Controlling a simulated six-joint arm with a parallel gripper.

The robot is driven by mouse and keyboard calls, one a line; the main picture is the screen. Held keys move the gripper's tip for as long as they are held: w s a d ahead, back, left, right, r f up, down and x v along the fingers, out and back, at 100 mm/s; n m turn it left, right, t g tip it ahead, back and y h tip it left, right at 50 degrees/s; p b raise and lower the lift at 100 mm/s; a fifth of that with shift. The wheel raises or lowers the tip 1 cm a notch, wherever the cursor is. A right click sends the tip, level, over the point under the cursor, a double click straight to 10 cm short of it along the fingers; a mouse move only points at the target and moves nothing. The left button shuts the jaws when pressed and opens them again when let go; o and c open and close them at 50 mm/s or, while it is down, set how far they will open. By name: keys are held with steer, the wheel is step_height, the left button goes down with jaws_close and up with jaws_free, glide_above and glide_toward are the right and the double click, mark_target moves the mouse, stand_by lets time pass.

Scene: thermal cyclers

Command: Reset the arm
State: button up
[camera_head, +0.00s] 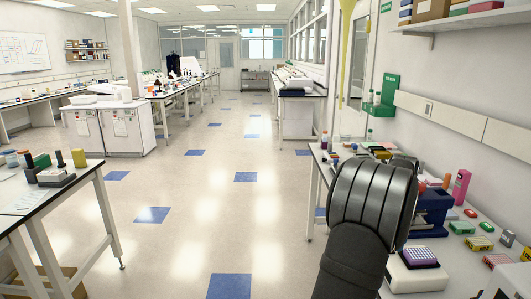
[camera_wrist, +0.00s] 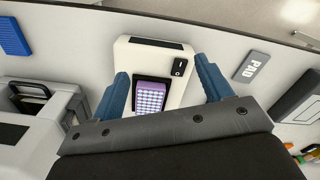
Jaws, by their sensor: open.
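My gripper (camera_wrist: 161,95) shows in the wrist view with two blue fingers spread wide apart and nothing between them. Beyond the fingers is a white thermal cycler (camera_wrist: 178,56) with a dark screen and a switch. A purple well plate (camera_wrist: 150,97) sits in its dark recess. In the head view my dark arm hangs over the right bench and hides the gripper's fingertips. The white cycler (camera_head: 411,280) with the purple plate (camera_head: 420,255) shows beside the arm there.
A grey-white device with a dark opening (camera_wrist: 32,108) stands at left in the wrist view. A blue rack (camera_wrist: 13,37) and a grey pad (camera_wrist: 251,66) lie nearby. In the head view a pink bottle (camera_head: 461,186) and several small boxes stand on the right bench. The floor aisle is clear.

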steer(key=w+a+f+n, duration=0.2)
steer(key=a, duration=0.6)
steer(key=w+a+f+n, duration=0.2)
steer(key=a, duration=0.6)
steer(key=w+a+f+n, duration=0.2)
steer(key=a+f, duration=0.1)
steer(key=a, duration=0.5)
steer(key=s+a+f+n, duration=0.2)
steer(key=a+f+n, duration=0.2)
steer(key=a+f, duration=0.4)
steer(key=shift+s+a+f+n, duration=0.2)
steer(key=shift+s+a+n, duration=0.1)
steer(key=shift+a, duration=1.1)
steer(key=shift+o, duration=0.5)
